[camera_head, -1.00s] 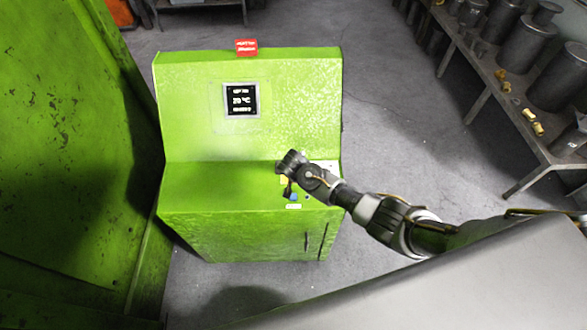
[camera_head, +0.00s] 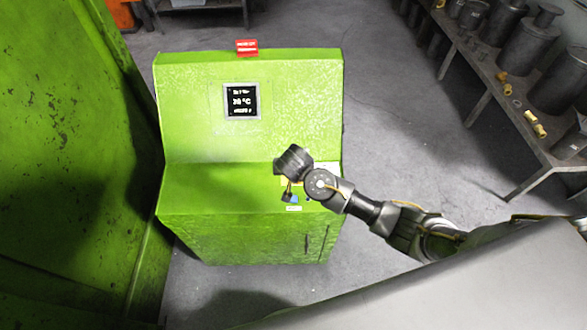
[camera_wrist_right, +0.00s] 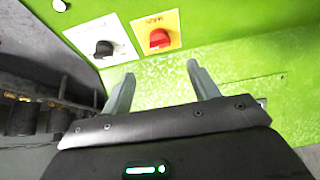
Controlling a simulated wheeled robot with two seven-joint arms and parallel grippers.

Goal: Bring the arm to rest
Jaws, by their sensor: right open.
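My right arm reaches in from the right in the head view. My right gripper (camera_wrist_right: 157,88) shows in the right wrist view with its two fingers apart and nothing between them. It is over the sloped green control console (camera_head: 250,185), beside its controls. A black knob on a white plate (camera_wrist_right: 103,48) and a red knob on a yellow plate (camera_wrist_right: 158,38) are just beyond the fingertips, apart from them. In the head view the wrist hides most of these controls. My left gripper is not in view.
The console's upright panel carries a small dark display (camera_head: 241,101) and a red sign (camera_head: 246,47) on top. A large green machine wall (camera_head: 60,150) stands at the left. A bench (camera_head: 510,130) with metal cylinders and yellow pieces is at the right. Grey floor between is clear.

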